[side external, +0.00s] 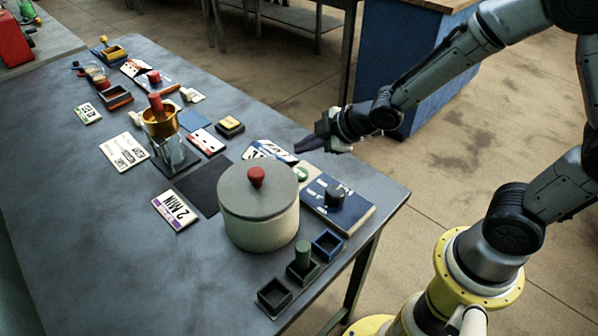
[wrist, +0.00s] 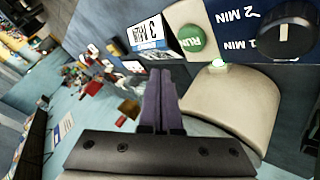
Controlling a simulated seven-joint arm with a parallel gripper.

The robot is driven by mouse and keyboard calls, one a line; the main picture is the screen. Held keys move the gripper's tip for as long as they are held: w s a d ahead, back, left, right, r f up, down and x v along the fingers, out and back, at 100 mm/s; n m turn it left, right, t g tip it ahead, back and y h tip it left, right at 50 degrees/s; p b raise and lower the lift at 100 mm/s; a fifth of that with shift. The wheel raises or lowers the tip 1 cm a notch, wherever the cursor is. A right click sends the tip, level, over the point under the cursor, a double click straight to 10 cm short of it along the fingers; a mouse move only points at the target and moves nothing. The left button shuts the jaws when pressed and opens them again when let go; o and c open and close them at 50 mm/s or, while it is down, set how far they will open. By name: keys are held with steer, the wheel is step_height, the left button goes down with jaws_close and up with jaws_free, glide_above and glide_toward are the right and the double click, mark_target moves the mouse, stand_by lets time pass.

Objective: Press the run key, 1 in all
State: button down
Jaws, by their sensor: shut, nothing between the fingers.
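The run key (wrist: 190,41) is a round green button marked RUN on a pale plate, near the top centre of the wrist view. The panel has a dark knob (wrist: 285,29) with 1 MIN and 2 MIN marks. My gripper (side external: 299,147) has dark purple fingers, shut and empty, above the table's far right edge near the key. In the wrist view the fingertips (wrist: 160,72) appear below and left of the key. Contact is not visible.
A grey lidded pot (side external: 258,221) with a red knob stands close to the key. A 3 MIN card (wrist: 147,33) lies beside it. Small open boxes (side external: 328,244) stand in front. A glass beaker with a brass funnel (side external: 161,121) stands farther left. The near left tabletop is clear.

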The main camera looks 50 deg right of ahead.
mark_target(304, 174)
steer(key=shift+f, duration=2.2)
steer(key=shift+f, duration=0.1)
steer(key=shift+f, duration=0.3)
stand_by(0.3)
steer(key=shift+f, duration=0.45)
stand_by(0.8)
steer(key=shift+r, duration=0.85)
steer(key=shift+r, duration=2.5)
